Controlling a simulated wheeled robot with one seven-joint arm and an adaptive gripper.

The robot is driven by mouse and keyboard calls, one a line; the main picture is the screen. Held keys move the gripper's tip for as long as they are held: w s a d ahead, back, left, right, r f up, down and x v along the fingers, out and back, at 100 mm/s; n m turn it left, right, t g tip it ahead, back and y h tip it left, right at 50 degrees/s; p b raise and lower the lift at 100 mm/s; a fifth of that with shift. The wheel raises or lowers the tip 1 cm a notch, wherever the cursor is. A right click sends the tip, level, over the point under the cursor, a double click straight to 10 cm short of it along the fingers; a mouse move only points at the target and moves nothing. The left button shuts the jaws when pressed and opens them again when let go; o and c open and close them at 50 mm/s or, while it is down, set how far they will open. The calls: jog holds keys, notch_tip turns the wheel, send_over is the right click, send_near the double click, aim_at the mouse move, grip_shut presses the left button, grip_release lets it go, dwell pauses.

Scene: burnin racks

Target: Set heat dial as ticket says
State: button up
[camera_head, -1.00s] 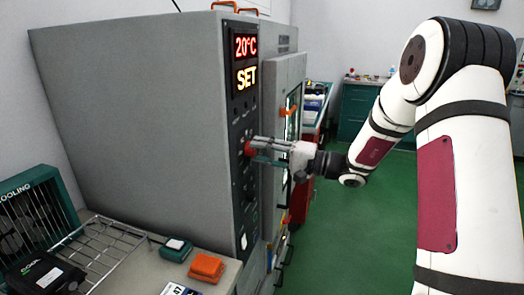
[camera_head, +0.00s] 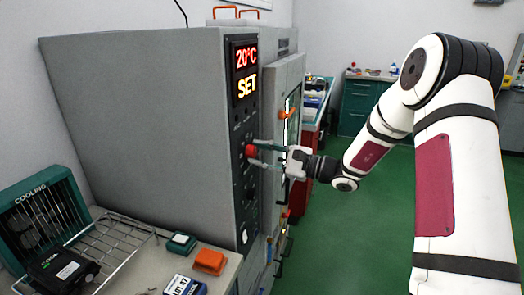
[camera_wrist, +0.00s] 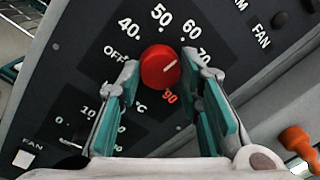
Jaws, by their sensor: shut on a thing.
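The red heat dial (camera_wrist: 160,66) is on the dark front panel of a large grey oven, and shows in the head view as a red knob (camera_head: 251,151). Its white pointer line aims up and right, toward the 60–70 side of its scale. The scale reads OFF, 40, 50, 60, 70 and a red 90. My gripper (camera_wrist: 164,72) has one teal-padded finger on each side of the dial and is shut on it. In the head view, my gripper (camera_head: 262,153) reaches the panel from the right. The display (camera_head: 245,69) reads 20°C and SET.
A white and blue card (camera_head: 185,286) marked 47 lies on the bench, only partly in view. An orange block (camera_head: 209,262), a teal block (camera_head: 181,244), a wire rack (camera_head: 115,240) and a COOLING unit (camera_head: 40,212) are near it. An orange handle (camera_wrist: 298,145) lies right of the panel.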

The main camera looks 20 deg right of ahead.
jog(key=m+p, duration=0.1)
jog(key=m, duration=0.2)
jog(key=shift+d+m+h+p, duration=0.1)
jog(key=shift+m+h+p, duration=0.2)
jog(key=shift+m+p, duration=0.75)
jog(key=shift+m, duration=0.95)
jog(key=shift+f, duration=0.1)
jog(key=o, duration=1.2)
jog(key=shift+c, duration=0.2)
jog(key=v, duration=1.2)
jog(key=shift+s, duration=0.1)
